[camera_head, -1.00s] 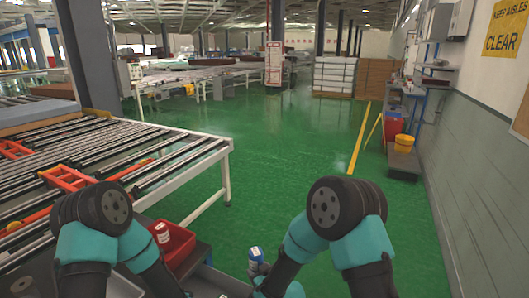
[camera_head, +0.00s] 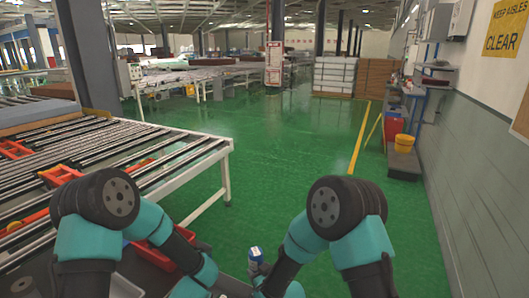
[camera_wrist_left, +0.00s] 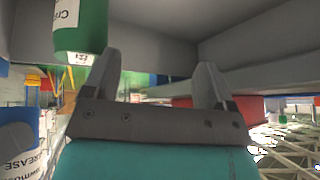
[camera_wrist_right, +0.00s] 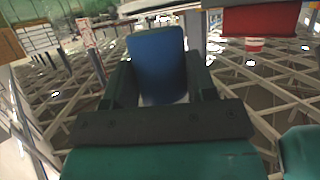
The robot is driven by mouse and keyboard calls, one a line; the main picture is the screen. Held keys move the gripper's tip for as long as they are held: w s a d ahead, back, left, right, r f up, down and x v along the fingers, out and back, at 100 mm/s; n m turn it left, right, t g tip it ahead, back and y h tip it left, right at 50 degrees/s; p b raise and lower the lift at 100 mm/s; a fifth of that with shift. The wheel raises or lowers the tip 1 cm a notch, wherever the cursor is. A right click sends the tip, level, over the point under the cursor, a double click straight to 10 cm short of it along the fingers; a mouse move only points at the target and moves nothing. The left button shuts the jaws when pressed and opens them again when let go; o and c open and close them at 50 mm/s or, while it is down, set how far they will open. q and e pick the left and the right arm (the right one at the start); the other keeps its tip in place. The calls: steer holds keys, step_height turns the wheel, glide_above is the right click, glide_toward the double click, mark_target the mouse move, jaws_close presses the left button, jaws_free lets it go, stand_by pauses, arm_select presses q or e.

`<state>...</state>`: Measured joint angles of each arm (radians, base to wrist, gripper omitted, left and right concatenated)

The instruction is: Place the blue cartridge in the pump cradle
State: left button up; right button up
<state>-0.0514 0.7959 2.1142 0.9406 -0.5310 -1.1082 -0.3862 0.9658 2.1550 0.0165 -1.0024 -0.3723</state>
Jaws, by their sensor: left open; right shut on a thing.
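I cannot make out the pump cradle.
A roller conveyor (camera_head: 190,160) with a white frame fills the left side. A blue-and-white container (camera_wrist_left: 18,148) marked "GREASE" is at the left of the left wrist view. The green floor (camera_head: 290,150) ahead is clear. A grey wall (camera_head: 480,150) runs along the right.

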arm_select(q)
steer(key=w+d+r, duration=0.3)
steer(key=d+r, duration=0.1)
steer(key=r, duration=0.2)
steer(key=w+d+r+m+y, duration=0.1)
steer(key=w+d+r, duration=0.3)
steer(key=r, duration=0.3)
steer(key=w+d+r+m, duration=0.1)
steer(key=w+d+r, duration=0.2)
steer(key=r, duration=0.4)
steer(key=shift+w+d, duration=0.15)
steer(key=shift+d, duration=0.6)
